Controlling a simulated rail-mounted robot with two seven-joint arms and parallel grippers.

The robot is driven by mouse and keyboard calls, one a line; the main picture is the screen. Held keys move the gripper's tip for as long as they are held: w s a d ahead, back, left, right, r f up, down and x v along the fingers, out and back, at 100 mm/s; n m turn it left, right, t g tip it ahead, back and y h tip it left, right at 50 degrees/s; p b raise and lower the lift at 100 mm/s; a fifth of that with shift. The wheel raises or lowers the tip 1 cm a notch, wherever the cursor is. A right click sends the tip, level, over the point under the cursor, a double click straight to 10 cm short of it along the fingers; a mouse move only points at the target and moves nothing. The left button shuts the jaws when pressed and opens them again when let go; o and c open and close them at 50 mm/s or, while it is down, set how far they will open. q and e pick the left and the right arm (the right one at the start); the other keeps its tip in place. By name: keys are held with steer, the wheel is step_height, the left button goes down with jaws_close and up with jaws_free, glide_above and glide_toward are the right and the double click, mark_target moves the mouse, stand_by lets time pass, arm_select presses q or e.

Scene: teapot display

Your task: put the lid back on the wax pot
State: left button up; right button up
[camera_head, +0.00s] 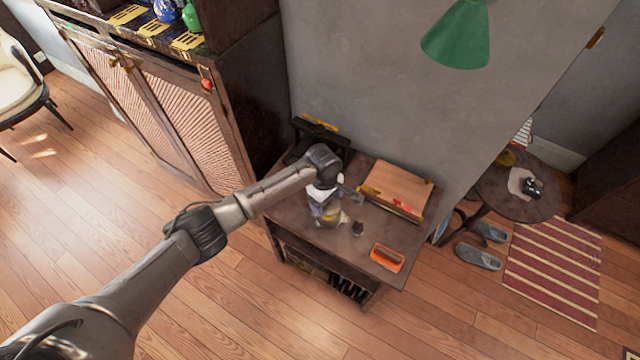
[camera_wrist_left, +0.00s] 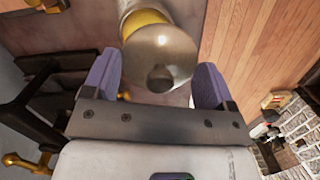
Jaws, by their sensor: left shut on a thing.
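My left gripper (camera_head: 325,195) is over the small dark table, its fingers pointing down. In the left wrist view its two purple fingers (camera_wrist_left: 160,72) flank a round, shiny grey-tan lid (camera_wrist_left: 160,50) with a dark knob, and are shut on it. The wax pot (camera_head: 329,214), pale with a yellow band, stands on the table below the gripper. Its yellow part also shows past the lid in the left wrist view (camera_wrist_left: 146,19). The gripper hides much of the pot, so I cannot tell whether the lid touches it. My right gripper is not in view.
A grey wall rises behind. A green lamp shade (camera_head: 458,38) hangs above right.

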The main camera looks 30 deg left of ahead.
mark_target(329, 204)
arm_select(q)
steer(key=shift+w+n, duration=0.5)
steer(key=shift+w, duration=0.35)
steer(key=shift+f, duration=0.1)
steer(key=shift+f+b, duration=0.2)
steer(key=shift+b, duration=0.25)
step_height(329, 204, down, 4)
steer(key=b, duration=0.5)
steer(key=shift+b, duration=0.35)
steer(key=shift+f, duration=0.9)
steer(key=shift+p, duration=0.3)
steer(key=shift+p, duration=0.35)
